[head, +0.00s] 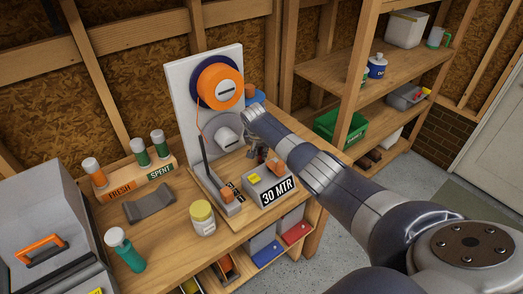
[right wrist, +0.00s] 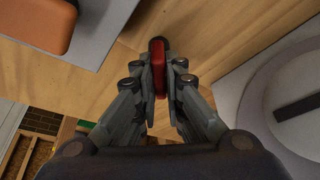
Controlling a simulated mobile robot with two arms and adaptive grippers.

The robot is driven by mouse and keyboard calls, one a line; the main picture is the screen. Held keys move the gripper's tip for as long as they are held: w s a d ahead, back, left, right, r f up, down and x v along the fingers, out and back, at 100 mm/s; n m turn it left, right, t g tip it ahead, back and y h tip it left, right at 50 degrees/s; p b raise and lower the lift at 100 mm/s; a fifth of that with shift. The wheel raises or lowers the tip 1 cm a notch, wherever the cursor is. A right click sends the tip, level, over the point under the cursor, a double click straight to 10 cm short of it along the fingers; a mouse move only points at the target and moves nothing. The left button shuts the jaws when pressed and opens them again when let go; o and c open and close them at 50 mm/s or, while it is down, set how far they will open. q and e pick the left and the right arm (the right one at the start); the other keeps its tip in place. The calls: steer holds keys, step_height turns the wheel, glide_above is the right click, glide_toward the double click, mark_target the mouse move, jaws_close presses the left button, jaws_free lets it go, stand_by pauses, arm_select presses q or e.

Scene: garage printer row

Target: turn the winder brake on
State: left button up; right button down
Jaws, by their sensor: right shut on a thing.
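The winder has a white upright panel (head: 182,118), an orange and blue spool (head: 217,84) and a grey slotted hub (head: 222,132) below it. The hub's slotted face also shows at the right of the right wrist view (right wrist: 298,108). My right gripper (head: 268,158) points down in front of the hub, behind the grey "30 MTR" box. In the right wrist view my right gripper (right wrist: 170,75) is shut on a narrow red handle (right wrist: 158,72) with a dark end, apparently the brake lever. The fingers hide much of it, so its on or off position cannot be told. My left gripper is not in view.
The grey "30 MTR" box (head: 267,188) and an upright black rod (head: 203,158) stand close by on the winder base. Shelves (head: 410,80) are behind at right.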

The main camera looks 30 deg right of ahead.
steer(key=shift+a+f+m+b, duration=0.1)
steer(key=shift+f+m+b, duration=0.15)
steer(key=shift+m+b, duration=0.6)
steer(key=m+g+b, duration=0.1)
steer(key=m+b, duration=0.1)
steer(key=b, duration=0.2)
steer(key=m+g+h+b, duration=0.1)
steer(key=m+b, duration=0.2)
steer(key=b, duration=0.2)
steer(key=shift+w+m, duration=0.1)
steer(key=shift+m, duration=0.25)
steer(key=shift+r+m+g+b, duration=0.2)
steer(key=shift+m+g+b, duration=0.15)
steer(key=shift+b, duration=0.4)
steer(key=c, duration=1.7)
jaws_free()
steer(key=shift+r, duration=0.1)
